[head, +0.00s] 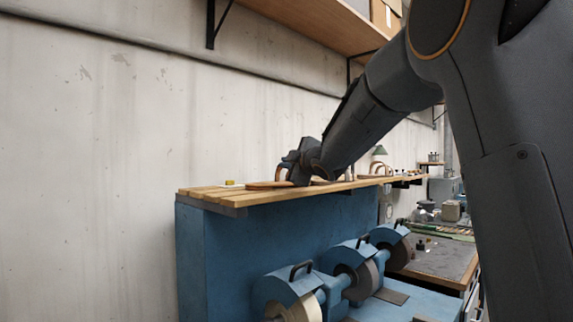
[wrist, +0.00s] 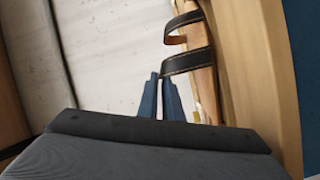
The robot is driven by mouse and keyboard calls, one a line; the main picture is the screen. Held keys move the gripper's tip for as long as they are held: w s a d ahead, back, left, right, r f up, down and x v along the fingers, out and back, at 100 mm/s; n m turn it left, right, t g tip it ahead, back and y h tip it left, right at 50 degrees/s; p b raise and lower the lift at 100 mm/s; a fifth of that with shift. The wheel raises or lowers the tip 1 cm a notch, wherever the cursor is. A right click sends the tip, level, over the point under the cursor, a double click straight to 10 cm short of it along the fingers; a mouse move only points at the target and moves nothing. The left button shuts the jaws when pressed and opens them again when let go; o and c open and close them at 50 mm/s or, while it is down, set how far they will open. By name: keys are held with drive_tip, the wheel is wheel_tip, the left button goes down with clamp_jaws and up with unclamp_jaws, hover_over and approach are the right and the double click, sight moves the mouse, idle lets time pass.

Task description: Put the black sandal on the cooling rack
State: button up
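A sandal with dark, brown-lined straps (wrist: 186,62) shows in the wrist view, lying on a wooden surface. In the head view, a sandal (head: 266,185) with a flat tan sole lies on the slatted wooden top (head: 222,196) at the wall, beside my gripper (head: 290,172). My gripper's two blue fingers (wrist: 160,77) are close together, their tips at the left bend of the nearer strap. Whether they pinch it or only stand around it is unclear. I cannot tell whether the slatted top is the cooling rack.
Another strapped sandal (head: 377,168) stands farther along the top, near a green lamp (head: 379,151). A small yellow item (head: 230,182) lies at the left end. Blue grinding wheels (head: 287,290) stand below. A wooden shelf (head: 318,22) hangs above on black brackets.

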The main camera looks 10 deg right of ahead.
drive_tip(key=o, duration=0.3)
drive_tip(key=shift+o, duration=0.2)
drive_tip(key=shift+r, duration=0.1)
drive_tip(key=shift+s, duration=0.1)
drive_tip(key=b+v, duration=0.2)
drive_tip(key=v, duration=0.9)
drive_tip(key=shift+s+d, duration=0.15)
drive_tip(key=shift+s, duration=0.25)
